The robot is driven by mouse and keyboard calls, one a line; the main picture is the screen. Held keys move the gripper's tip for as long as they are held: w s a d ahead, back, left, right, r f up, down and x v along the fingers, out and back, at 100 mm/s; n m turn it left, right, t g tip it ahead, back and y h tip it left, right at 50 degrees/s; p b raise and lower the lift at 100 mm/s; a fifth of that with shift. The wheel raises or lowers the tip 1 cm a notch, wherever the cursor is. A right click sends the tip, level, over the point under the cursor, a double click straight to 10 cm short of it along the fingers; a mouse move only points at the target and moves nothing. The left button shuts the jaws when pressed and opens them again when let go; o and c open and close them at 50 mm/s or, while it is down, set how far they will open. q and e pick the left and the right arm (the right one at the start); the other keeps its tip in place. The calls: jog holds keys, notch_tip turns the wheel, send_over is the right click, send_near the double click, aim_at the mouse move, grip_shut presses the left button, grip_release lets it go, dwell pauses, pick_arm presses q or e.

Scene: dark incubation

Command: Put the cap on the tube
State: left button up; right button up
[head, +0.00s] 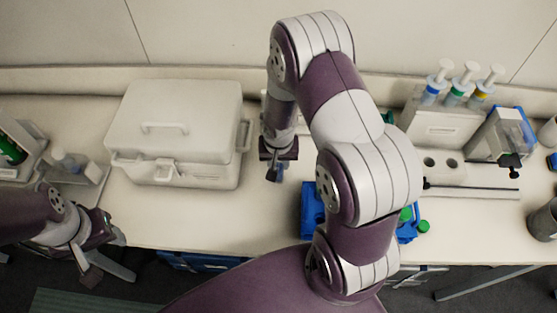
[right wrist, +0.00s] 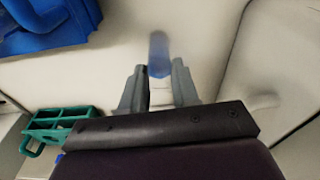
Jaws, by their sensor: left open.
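A translucent blue cylinder, which looks like the tube (right wrist: 158,52), sits between the fingertips of my right gripper (right wrist: 159,72) in the right wrist view and sticks out past them. The fingers appear to touch it on both sides. In the head view my right gripper (head: 276,170) hangs over the bench, pointing down, right of the white box. Green caps (head: 424,226) show beside a blue rack (head: 312,208), partly hidden behind my right arm; I cannot tell if they sit on tubes. My left gripper (head: 92,265) is open and low at the bench's front left.
A closed white box (head: 180,128) stands left of my right gripper. A small holder (head: 88,175) is further left. A pipette stand (head: 440,125) is at the back right. A green rack (right wrist: 62,122) shows in the right wrist view.

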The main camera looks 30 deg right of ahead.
jog(key=o, duration=0.4)
jog(key=shift+d, duration=0.1)
jog(key=shift+c, duration=0.2)
jog(key=shift+r+p, duration=0.35)
jog(key=shift+r, duration=0.05)
notch_tip(320, 180, up, 12)
jog(key=s+a+b, duration=0.1)
jog(key=s+b, duration=0.1)
jog(key=s+a+f+n+b, duration=0.1)
jog(key=s+a+n+b, duration=0.1)
jog(key=s+a+n, duration=0.2)
jog(key=shift+s+a+n+y, duration=0.3)
jog(key=shift+s+n, duration=0.5)
jog(key=shift+s, duration=0.8)
